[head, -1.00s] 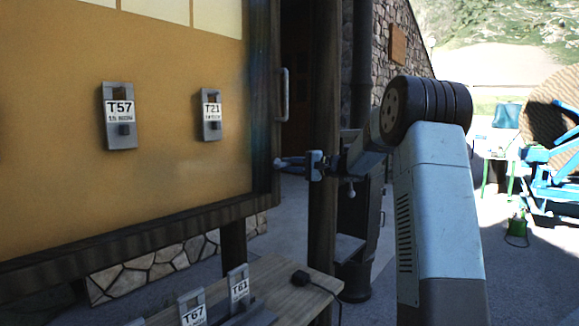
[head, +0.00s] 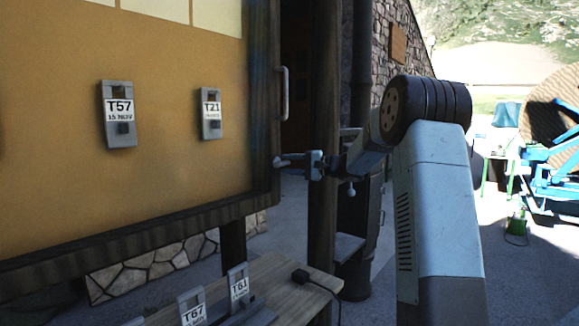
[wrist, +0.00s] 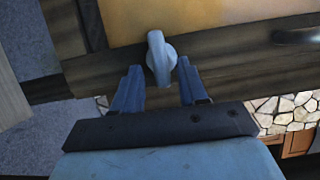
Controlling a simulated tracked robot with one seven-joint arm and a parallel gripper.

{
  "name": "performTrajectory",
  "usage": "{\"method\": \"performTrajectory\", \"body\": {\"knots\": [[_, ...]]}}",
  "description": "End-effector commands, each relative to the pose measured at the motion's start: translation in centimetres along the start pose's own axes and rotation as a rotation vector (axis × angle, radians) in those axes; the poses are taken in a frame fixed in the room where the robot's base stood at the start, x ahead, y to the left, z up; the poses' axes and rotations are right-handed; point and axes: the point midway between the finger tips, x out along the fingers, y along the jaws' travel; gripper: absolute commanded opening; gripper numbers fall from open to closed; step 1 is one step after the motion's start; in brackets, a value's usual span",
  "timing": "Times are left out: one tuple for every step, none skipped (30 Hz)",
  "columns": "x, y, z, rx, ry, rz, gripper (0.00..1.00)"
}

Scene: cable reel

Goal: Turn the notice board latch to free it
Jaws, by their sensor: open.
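The notice board (head: 60,165) has an orange-tan panel in a dark wooden frame and fills the left of the head view. Its latch (wrist: 160,58), a pale blue-grey turn knob, sits on the frame in the wrist view. The latch handle points roughly along the gap between my fingers. My gripper (wrist: 158,88) is open, its two fingers on either side of the latch's lower part, with a visible gap on each side. In the head view my gripper (head: 296,160) is at the board's right frame edge, and the latch is hard to make out there.
A metal handle (head: 284,93) stands on the frame above the latch. Tags T57 (head: 118,113) and T21 (head: 211,113) hang on the panel. A wooden bench (head: 270,277) with more tags is below. A dark post (head: 322,235) stands close by my gripper.

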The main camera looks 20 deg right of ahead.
Motion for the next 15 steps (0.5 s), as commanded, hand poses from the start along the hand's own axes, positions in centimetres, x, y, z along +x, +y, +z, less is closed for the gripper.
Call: {"method": "performTrajectory", "body": {"knots": [[-0.1,0.0,0.0,-0.001,0.000,0.000,0.43],[-0.2,0.0,0.0,-0.001,0.001,0.000,0.43],[-0.5,-0.1,0.0,-0.001,0.001,0.000,0.43],[-0.7,-0.1,0.0,-0.001,0.001,0.000,0.43],[-1.0,-0.1,0.0,-0.001,0.001,-0.001,0.43],[-1.5,-0.1,0.0,-0.001,0.001,-0.001,0.43],[-1.9,-0.1,0.0,-0.001,0.002,-0.001,0.43],[-2.4,0.0,0.0,0.000,0.003,0.000,0.43],[-3.2,0.0,0.0,0.000,0.003,0.000,0.43],[-3.7,0.0,-0.1,0.000,0.003,0.000,0.43],[-4.3,0.0,-0.1,0.000,0.003,0.000,0.43],[-5.2,0.0,-0.1,0.000,0.003,0.001,0.43],[-5.8,0.1,-0.1,0.000,0.003,0.000,0.43],[-6.4,0.1,-0.1,0.000,0.004,0.001,0.43],[-7.2,0.1,-0.1,0.000,0.004,0.000,0.43]]}}
